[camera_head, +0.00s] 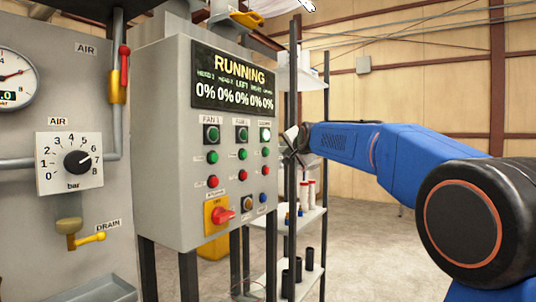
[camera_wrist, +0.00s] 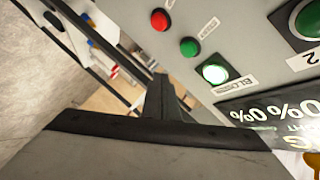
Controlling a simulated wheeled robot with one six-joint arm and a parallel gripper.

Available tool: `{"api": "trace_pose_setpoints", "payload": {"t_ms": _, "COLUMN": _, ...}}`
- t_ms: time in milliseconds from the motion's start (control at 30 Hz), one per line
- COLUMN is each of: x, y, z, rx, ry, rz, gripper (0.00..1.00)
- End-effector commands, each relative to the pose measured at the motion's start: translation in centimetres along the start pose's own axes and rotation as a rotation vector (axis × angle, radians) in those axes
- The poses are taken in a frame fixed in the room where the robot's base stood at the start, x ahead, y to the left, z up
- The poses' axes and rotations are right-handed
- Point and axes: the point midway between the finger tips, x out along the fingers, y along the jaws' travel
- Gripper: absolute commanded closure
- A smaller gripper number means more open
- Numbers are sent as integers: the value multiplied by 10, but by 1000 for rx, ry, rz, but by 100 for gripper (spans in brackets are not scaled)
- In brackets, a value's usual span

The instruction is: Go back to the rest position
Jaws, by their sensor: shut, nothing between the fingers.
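My blue arm reaches in from the right in the head view. My gripper (camera_head: 291,138) is at its far end, close to the right edge of the grey control box (camera_head: 158,150). In the wrist view my gripper (camera_wrist: 163,88) is shut and empty, its dark fingers near the panel face. A lit button (camera_wrist: 215,72) is close to the fingertips, with a green button (camera_wrist: 189,47) and a red button (camera_wrist: 160,19) beyond it. The same lit button (camera_head: 265,134) is at the panel's upper right in the head view. I cannot tell whether the fingers touch the panel.
The panel's screen (camera_head: 232,80) reads RUNNING with several 0% values. A pressure dial (camera_head: 77,161) is at left. A shelf rack (camera_head: 297,222) stands behind my gripper. Open floor (camera_head: 380,245) lies below my arm.

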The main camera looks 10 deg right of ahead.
Motion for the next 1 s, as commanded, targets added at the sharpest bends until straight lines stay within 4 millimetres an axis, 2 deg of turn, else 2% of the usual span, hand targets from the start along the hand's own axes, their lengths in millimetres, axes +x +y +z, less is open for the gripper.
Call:
{"api": "trace_pose_setpoints", "payload": {"t_ms": 400, "x": 0, "y": 0, "z": 0, "rx": -1, "ry": 0, "rz": 0, "gripper": 100}}
{"api": "trace_pose_setpoints", "payload": {"t_ms": 533, "x": -11, "y": 7, "z": 5, "rx": -23, "ry": -12, "rz": 16, "gripper": 100}}
{"api": "trace_pose_setpoints", "payload": {"t_ms": 667, "x": -44, "y": 31, "z": 23, "rx": -91, "ry": -51, "rz": 66, "gripper": 100}}
{"api": "trace_pose_setpoints", "payload": {"t_ms": 1000, "x": -166, "y": 138, "z": 97, "rx": -354, "ry": -232, "rz": 242, "gripper": 100}}
